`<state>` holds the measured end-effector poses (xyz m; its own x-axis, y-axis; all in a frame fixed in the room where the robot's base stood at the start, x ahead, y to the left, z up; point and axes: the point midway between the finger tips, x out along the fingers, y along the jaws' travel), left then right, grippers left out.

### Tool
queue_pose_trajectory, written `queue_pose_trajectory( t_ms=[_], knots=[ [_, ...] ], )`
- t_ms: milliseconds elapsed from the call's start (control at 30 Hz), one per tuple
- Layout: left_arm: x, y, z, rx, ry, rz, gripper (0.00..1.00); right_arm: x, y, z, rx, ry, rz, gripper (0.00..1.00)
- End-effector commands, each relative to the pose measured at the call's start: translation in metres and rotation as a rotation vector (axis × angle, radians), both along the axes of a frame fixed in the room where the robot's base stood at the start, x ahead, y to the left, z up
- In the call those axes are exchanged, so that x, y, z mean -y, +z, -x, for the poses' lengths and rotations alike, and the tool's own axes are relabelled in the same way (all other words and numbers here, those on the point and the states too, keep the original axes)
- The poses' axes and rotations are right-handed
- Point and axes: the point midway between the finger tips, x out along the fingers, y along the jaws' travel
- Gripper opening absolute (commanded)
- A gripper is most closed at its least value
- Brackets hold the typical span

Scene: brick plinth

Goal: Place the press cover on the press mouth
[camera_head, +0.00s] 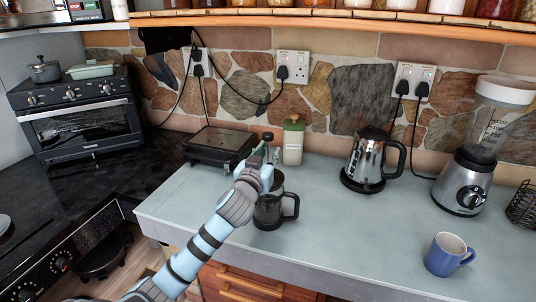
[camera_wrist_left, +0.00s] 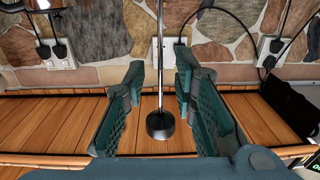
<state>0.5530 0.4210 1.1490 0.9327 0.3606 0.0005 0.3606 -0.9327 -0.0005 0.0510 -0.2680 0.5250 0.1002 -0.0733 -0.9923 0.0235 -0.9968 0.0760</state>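The coffee press (camera_head: 268,212), a dark jug with a handle on its right, stands on the counter. My left gripper (camera_head: 268,156) is just above it, near the press mouth, which the gripper and wrist partly hide. The press cover's black knob (camera_head: 268,137) shows above the gripper; it also shows in the left wrist view (camera_wrist_left: 160,124) on a thin metal rod (camera_wrist_left: 160,60). The left gripper's fingers (camera_wrist_left: 160,85) are parted, one on each side of the rod, with gaps visible. The cover's disc is hidden, so I cannot tell whether it sits on the mouth. My right gripper is not in view.
A dark grill (camera_head: 218,145) and a pale green bottle (camera_head: 293,142) stand behind the press. A kettle (camera_head: 366,162), a blender (camera_head: 466,180) and a blue mug (camera_head: 447,255) stand to the right. The counter (camera_head: 345,228) between the press and mug is clear.

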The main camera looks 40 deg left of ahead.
Motion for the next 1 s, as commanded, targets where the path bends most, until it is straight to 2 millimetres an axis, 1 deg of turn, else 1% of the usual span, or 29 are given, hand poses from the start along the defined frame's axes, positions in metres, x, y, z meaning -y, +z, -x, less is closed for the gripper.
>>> queue_pose_trajectory(
  t_ms=[167,267,367,500,600,700,800,1000],
  knots=[
    [0.001,0.000,0.002,0.000,0.000,-0.001,0.25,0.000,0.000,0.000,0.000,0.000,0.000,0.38],
    [0.004,-0.001,0.011,0.000,-0.001,-0.001,0.25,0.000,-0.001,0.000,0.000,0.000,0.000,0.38],
    [0.012,-0.001,0.031,-0.001,-0.002,-0.003,0.25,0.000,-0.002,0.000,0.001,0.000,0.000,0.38],
    [0.027,-0.001,0.068,-0.003,-0.003,-0.004,0.25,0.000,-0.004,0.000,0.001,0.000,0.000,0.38],
    [0.036,-0.001,0.091,-0.002,-0.002,-0.002,0.25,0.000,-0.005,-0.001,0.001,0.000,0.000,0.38],
    [0.041,-0.001,0.106,-0.002,-0.001,-0.002,0.25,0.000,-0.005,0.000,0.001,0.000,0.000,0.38],
    [0.043,0.000,0.112,-0.001,0.000,0.000,0.25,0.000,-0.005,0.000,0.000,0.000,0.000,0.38],
    [0.043,0.000,0.112,0.000,0.001,0.001,0.25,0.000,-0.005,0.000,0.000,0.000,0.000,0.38]
  ],
)
